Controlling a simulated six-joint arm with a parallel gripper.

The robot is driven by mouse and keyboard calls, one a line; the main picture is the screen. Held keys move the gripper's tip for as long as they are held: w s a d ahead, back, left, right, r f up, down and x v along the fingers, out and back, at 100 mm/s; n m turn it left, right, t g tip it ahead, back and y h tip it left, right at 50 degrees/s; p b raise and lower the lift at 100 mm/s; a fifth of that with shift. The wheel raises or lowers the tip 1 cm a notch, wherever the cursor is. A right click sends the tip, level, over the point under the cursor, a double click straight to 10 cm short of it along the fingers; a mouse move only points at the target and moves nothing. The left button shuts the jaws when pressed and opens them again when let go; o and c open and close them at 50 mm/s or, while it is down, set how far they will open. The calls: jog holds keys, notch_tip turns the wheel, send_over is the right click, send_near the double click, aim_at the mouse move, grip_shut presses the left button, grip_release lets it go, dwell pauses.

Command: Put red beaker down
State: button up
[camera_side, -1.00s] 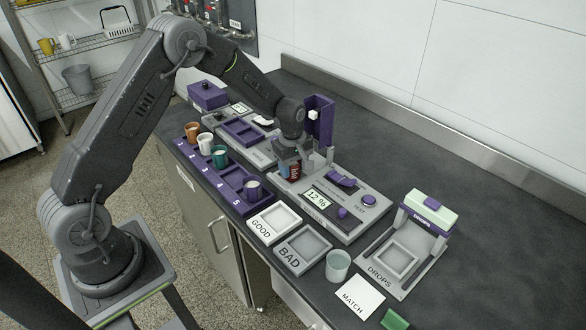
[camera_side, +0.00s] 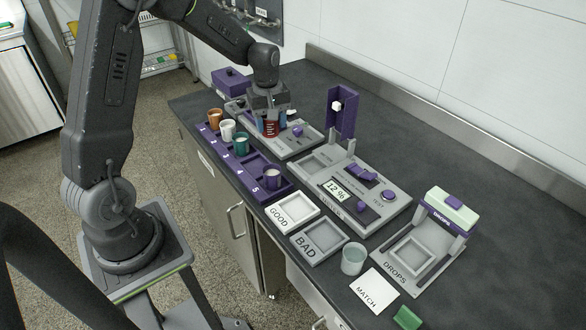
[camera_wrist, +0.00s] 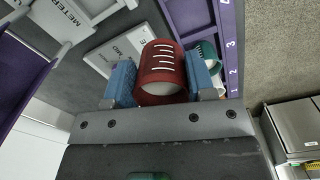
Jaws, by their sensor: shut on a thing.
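The red beaker (camera_side: 270,128) is between the blue-padded fingers of my gripper (camera_side: 271,118), which is shut on it. In the side view it is upright, over or close to the front part of the grey mill station (camera_side: 297,145); I cannot tell if it touches anything below. In the wrist view the red beaker (camera_wrist: 161,72) shows white marks and a pale content, with a blue finger pad on each side of my gripper (camera_wrist: 161,80).
The purple numbered rack (camera_side: 222,160) holds brown, white, green and purple beakers. The grey meter (camera_side: 352,185) reads 12 %. GOOD (camera_side: 313,214) and BAD (camera_side: 338,237) trays are empty. A clear beaker (camera_side: 353,259) stands near the DROPS station (camera_side: 436,261).

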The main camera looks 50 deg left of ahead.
jog(key=s+d+m, duration=0.7)
jog(key=s+m, duration=0.1)
jog(key=s, duration=0.1)
jog(key=w+d+f, duration=0.1)
jog(key=d+f, duration=0.1)
jog(key=d, duration=0.1)
jog(key=w+d+f, duration=0.1)
jog(key=d+f, duration=0.1)
jog(key=d, duration=0.1)
jog(key=w+d+f, duration=0.2)
jog(key=d, duration=0.1)
jog(key=shift+d+f, duration=0.35)
jog(key=shift+d, duration=0.05)
jog(key=shift+w+d+f, duration=0.15)
jog(key=shift+d, duration=0.1)
jog(key=shift+d+f, duration=0.1)
jog(key=shift+f, duration=1.95)
jog(key=shift+f, duration=0.1)
jog(key=o, duration=1)
